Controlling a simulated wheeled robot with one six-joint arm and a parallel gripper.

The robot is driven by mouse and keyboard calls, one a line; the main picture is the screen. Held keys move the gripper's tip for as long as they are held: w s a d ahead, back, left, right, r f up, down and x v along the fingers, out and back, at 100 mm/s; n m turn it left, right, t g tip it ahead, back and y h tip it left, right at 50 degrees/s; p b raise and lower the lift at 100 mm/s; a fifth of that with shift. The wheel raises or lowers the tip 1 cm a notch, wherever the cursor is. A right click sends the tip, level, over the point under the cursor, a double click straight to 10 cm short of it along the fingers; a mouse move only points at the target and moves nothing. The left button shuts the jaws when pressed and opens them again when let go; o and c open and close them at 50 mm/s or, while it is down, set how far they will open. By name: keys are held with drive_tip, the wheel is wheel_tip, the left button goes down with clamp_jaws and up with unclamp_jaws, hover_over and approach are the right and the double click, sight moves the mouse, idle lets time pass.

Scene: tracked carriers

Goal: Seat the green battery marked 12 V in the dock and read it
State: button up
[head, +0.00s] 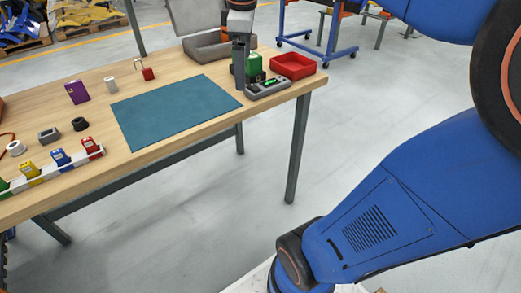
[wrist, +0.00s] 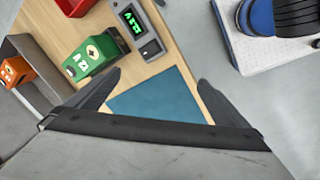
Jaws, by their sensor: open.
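The green battery (head: 255,63) stands at the table's right end. In the wrist view the green battery (wrist: 95,55) shows a pale label reading 12 V. The grey dock (head: 268,88) is right against it, with a lit green display; in the wrist view the dock (wrist: 150,47) display shows green digits, seemingly 12.2 V. I cannot see the battery's base, so how deep it sits is hidden. My gripper (head: 238,68) is beside the battery on its left. In the wrist view my gripper (wrist: 160,77) is open with nothing between its fingers; the battery is outside them.
A red tray (head: 292,65) is right of the battery. A grey open case (head: 205,52) stands behind, holding an orange item (wrist: 15,72). A teal mat (head: 175,110) lies bare mid-table. A rack (head: 45,178) of coloured batteries and several small items are at left.

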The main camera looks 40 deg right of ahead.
drive_tip(key=s+a+f+m+t, duration=0.1)
drive_tip(key=s+a+f+m, duration=0.1)
drive_tip(key=s+f, duration=0.3)
drive_tip(key=s+a+f+m, duration=0.2)
drive_tip(key=s+f+m, duration=0.3)
drive_tip(key=s+f, duration=0.1)
drive_tip(key=s+a+f+m+t+y, duration=0.1)
drive_tip(key=s+a+f+m, duration=0.1)
drive_tip(key=s+f, duration=0.3)
drive_tip(key=shift+s+f+m+t, duration=0.3)
drive_tip(key=shift+f+m, duration=0.15)
drive_tip(key=shift+m, duration=0.25)
idle(2.0)
